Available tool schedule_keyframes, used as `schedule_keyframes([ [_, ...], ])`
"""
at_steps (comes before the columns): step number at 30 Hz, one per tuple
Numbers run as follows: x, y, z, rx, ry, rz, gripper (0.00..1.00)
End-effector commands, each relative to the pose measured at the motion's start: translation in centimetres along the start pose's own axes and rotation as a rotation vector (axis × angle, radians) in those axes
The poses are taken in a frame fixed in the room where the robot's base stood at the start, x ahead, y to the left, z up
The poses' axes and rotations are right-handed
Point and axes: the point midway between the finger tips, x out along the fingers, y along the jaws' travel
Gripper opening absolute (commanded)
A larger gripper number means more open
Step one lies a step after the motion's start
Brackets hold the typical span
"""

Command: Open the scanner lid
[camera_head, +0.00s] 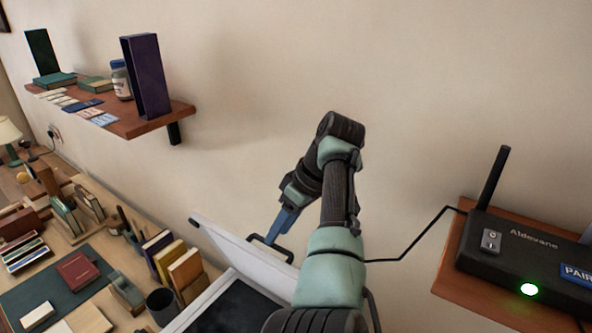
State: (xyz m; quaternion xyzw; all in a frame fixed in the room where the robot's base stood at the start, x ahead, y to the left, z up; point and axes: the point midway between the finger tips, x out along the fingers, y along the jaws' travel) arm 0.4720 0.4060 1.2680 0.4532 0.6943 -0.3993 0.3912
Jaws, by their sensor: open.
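The scanner (235,308) stands below my arm, a white frame around a dark flat surface. Its white lid (238,254) is raised and tilted up on the side nearest the wall. A black handle (278,254) sticks out from the lid's upper edge. My gripper (275,232) has blue fingers that point down at the handle. The fingers overlap the handle in the picture; I cannot tell whether they touch it. My gripper is open. My arm hides the right part of the scanner and lid.
A desk with several books (178,262), a dark cup (161,304) and a green mat (42,290) lies left of the scanner. A wooden wall shelf (160,120) is at upper left. A black router (515,252) with a cable sits on a right shelf. The wall between is bare.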

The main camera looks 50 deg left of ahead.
Motion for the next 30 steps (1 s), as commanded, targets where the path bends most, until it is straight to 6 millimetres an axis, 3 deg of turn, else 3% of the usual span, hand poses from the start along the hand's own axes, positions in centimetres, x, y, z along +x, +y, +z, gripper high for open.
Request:
schedule_keyframes([
  [6,-4.7,0.2,0.3,0.003,-0.001,0.002,0.45],
  [13,-8.4,0.2,0.3,0.005,-0.005,-0.001,0.45],
  [20,-9.8,0.1,0.3,0.005,-0.006,-0.004,0.45],
  [30,-9.9,0.1,0.4,0.005,-0.006,-0.004,0.45],
])
